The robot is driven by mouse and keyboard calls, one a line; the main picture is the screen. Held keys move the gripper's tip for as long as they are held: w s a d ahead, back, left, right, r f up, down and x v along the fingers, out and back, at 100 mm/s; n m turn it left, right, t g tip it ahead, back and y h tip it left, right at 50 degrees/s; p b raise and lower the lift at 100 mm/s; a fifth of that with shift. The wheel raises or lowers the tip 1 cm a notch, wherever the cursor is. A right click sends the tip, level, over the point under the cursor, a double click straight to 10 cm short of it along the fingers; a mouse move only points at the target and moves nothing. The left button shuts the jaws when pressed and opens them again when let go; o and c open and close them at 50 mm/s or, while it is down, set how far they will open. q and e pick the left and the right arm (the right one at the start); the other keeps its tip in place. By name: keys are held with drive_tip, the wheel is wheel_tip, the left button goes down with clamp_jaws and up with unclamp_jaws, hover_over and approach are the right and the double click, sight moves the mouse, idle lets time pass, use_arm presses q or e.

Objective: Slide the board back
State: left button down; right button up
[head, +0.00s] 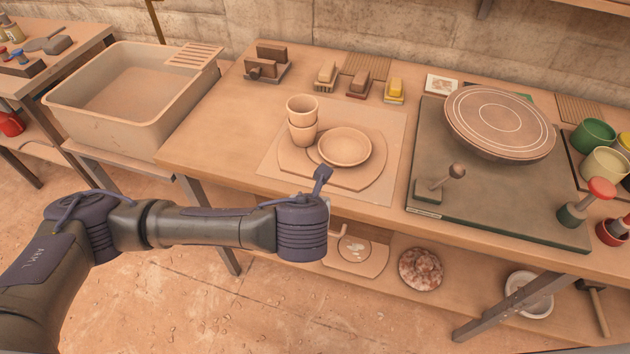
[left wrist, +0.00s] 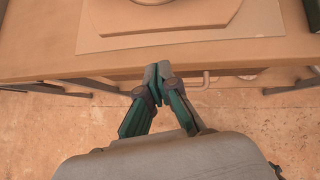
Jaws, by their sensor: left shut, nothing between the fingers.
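The board (head: 292,157) is a flat tan board with a rounded right end, lying on a pale mat (head: 397,125) near the front of the bench. Two stacked cups (head: 302,120) and a shallow bowl (head: 345,146) stand on it. In the left wrist view the board (left wrist: 110,15) shows at the top, cut off by the frame. My left gripper (head: 323,174) is shut and empty at the board's front side. In the left wrist view its closed fingertips (left wrist: 157,72) overlap the bench's front edge, below the board. I cannot tell whether they touch anything. My right gripper is out of view.
A dark green slab (head: 480,205) with a round disc (head: 499,122) and a knobbed handle (head: 457,171) lies to the right. Brushes and blocks (head: 359,83) line the back. A sink (head: 115,130) is at left. The bench between sink and mat is clear.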

use_arm(q)
drive_tip(key=w, duration=0.1)
drive_tip(key=w+f, duration=0.1)
drive_tip(key=w, duration=0.1)
drive_tip(key=w+f, duration=0.1)
drive_tip(key=w, duration=0.1)
drive_tip(key=shift+d, duration=0.25)
drive_tip(key=shift+w+d+f+p, duration=0.1)
drive_tip(key=shift+w+p, duration=0.2)
drive_tip(key=shift+w, duration=0.3)
drive_tip(key=w, duration=0.3)
drive_tip(key=shift+d+p, duration=0.1)
drive_tip(key=shift+p, duration=0.2)
drive_tip(key=shift+w, duration=0.45)
